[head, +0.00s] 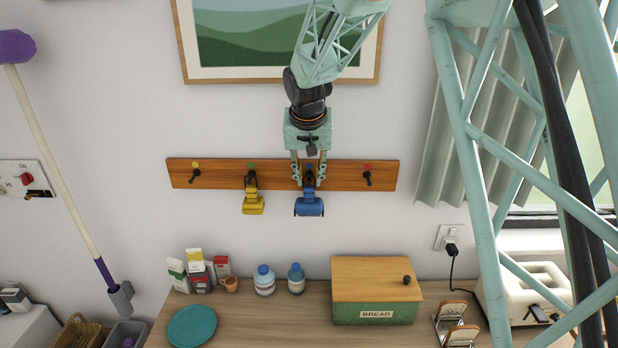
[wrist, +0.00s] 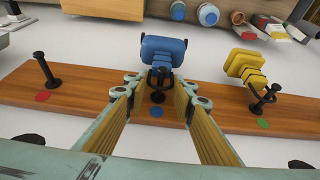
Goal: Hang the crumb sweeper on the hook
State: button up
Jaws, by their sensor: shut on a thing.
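The crumb sweeper is blue (head: 309,206), with a dark handle end. It is upright in front of the wooden hook rail (head: 220,174), at the hook with the blue dot (wrist: 157,97). My gripper (head: 309,178) reaches down from above, with a finger on each side of the handle end, and is shut on the sweeper. In the wrist view the blue body (wrist: 163,53) shows beyond the fingertips. The dark handle end is right by the hook; I cannot tell whether it is around it. The fingers partly hide the hook in the head view.
A yellow sweeper (head: 252,203) hangs at the green-dot hook, left of mine. The yellow-dot hook (head: 194,176) and red-dot hook (head: 367,178) are bare. Below, the counter holds a bread box (head: 375,312), bottles (head: 264,280) and cartons. A framed picture (head: 250,75) is above.

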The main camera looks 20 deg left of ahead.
dwell(0.3)
jog(key=o, duration=1)
jog(key=shift+c, duration=0.2)
jog(key=v, duration=1.2)
jog(key=shift+s+d, duration=0.1)
jog(key=shift+d, duration=0.1)
